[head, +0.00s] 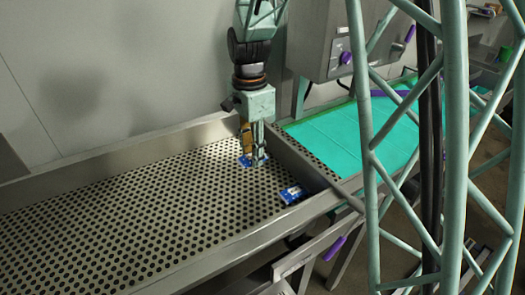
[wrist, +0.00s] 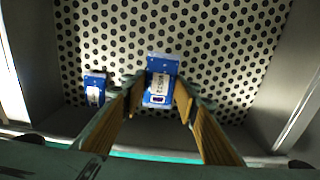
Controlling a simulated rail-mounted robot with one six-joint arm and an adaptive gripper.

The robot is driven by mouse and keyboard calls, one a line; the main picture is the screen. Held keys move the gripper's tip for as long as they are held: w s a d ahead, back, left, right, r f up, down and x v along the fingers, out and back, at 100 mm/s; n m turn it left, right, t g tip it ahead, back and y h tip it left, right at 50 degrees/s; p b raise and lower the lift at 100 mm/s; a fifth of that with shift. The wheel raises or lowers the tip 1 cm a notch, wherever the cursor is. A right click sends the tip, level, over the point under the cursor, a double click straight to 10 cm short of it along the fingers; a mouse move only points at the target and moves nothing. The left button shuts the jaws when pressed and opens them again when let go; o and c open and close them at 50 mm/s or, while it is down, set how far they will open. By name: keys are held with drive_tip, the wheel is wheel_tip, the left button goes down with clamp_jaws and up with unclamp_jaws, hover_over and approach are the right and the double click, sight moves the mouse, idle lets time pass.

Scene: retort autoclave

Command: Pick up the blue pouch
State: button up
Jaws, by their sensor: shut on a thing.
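A blue pouch with a white label (wrist: 161,82) lies between the fingertips of my gripper (wrist: 160,95) in the wrist view. In the head view my gripper (head: 255,158) points straight down at the perforated tray, close to the divider, with the blue pouch (head: 246,161) at its fingertips. The gripper is shut on this pouch. I cannot tell whether the pouch touches the tray floor. A second blue pouch (head: 291,194) lies apart on the tray, nearer the front wall; it also shows in the wrist view (wrist: 95,88) at left.
The perforated metal tray (head: 120,215) has raised walls and is otherwise bare. A divider (head: 300,165) separates it from a teal surface (head: 350,132) at right. A steel cabinet with a purple knob (head: 345,58) stands behind that surface.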

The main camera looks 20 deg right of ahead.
drive_tip(key=s+a, duration=0.1)
drive_tip(key=a, duration=0.3)
drive_tip(key=s+a, duration=0.1)
drive_tip(key=a, duration=0.3)
drive_tip(key=s+a+b, duration=0.1)
drive_tip(key=s+a, duration=0.1)
drive_tip(key=a, duration=0.2)
drive_tip(key=shift+a, duration=0.4)
drive_tip(key=shift+w, duration=0.1)
drive_tip(key=w+d+r+n+b, duration=0.4)
drive_tip(key=w+d+r+n, duration=1)
drive_tip(key=w+d+r, duration=0.2)
drive_tip(key=shift+w+d+r+n+b, duration=0.3)
drive_tip(key=shift+d+r, duration=0.65)
drive_tip(key=shift+d, duration=0.6)
drive_tip(key=shift+a, duration=0.15)
